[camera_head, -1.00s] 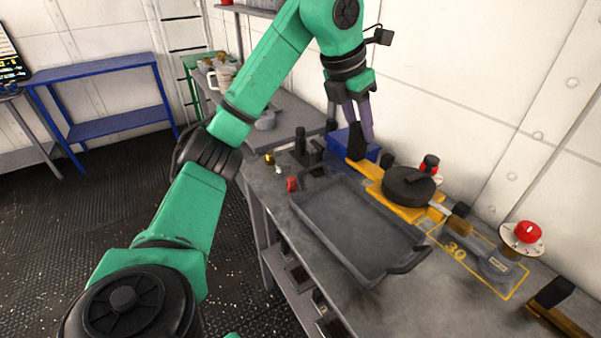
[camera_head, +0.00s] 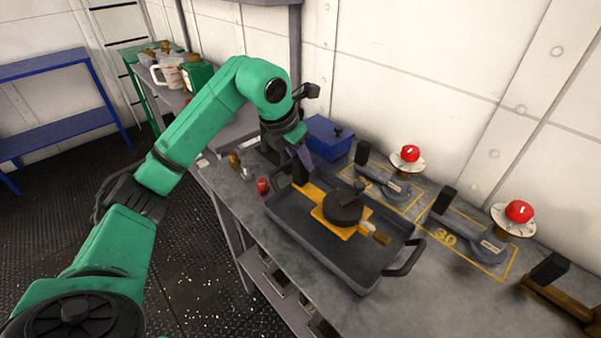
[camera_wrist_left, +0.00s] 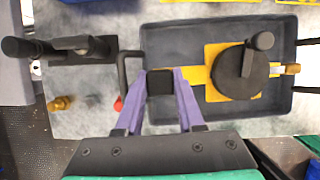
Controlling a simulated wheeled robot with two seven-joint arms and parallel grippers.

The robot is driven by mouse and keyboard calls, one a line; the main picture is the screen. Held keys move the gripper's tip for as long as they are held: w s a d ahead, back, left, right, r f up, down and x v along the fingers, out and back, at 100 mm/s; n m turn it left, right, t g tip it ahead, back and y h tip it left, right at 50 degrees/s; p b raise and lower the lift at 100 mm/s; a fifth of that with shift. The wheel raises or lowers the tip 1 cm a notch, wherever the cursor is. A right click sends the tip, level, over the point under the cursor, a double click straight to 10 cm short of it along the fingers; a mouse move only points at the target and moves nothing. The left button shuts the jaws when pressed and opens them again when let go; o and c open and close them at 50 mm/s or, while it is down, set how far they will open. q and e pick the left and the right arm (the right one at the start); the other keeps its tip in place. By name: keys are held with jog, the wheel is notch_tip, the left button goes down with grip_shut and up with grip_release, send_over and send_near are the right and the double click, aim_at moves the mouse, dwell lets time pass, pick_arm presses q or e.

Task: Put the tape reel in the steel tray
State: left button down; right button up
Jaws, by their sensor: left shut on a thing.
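The tape reel, a black disc with a knob on a yellow frame (camera_head: 345,208), is over the inside of the steel tray (camera_head: 341,270). The tray is dark grey, with a black loop handle at each end. My left gripper (camera_head: 302,170) is shut on the black grip at the reel's left end, near the tray's left end. In the left wrist view the purple fingers (camera_wrist_left: 161,95) close around that grip, and the reel (camera_wrist_left: 238,72) lies within the tray's outline (camera_wrist_left: 180,42). I cannot tell whether it touches the tray floor. My right gripper is out of view.
Behind the tray are a blue box (camera_head: 327,137) and grey tools with black grips (camera_head: 385,182) in yellow-marked areas. Red knobs on white discs (camera_head: 519,212) stand along the wall. Small brass and red fittings (camera_head: 262,186) are left of the tray.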

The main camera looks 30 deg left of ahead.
aim_at(300, 173)
pick_arm(q)
notch_tip(300, 173, down, 4)
jog(key=shift+d+r, duration=0.1)
jog(key=shift+f, duration=0.3)
jog(key=c, duration=0.5)
grip_release()
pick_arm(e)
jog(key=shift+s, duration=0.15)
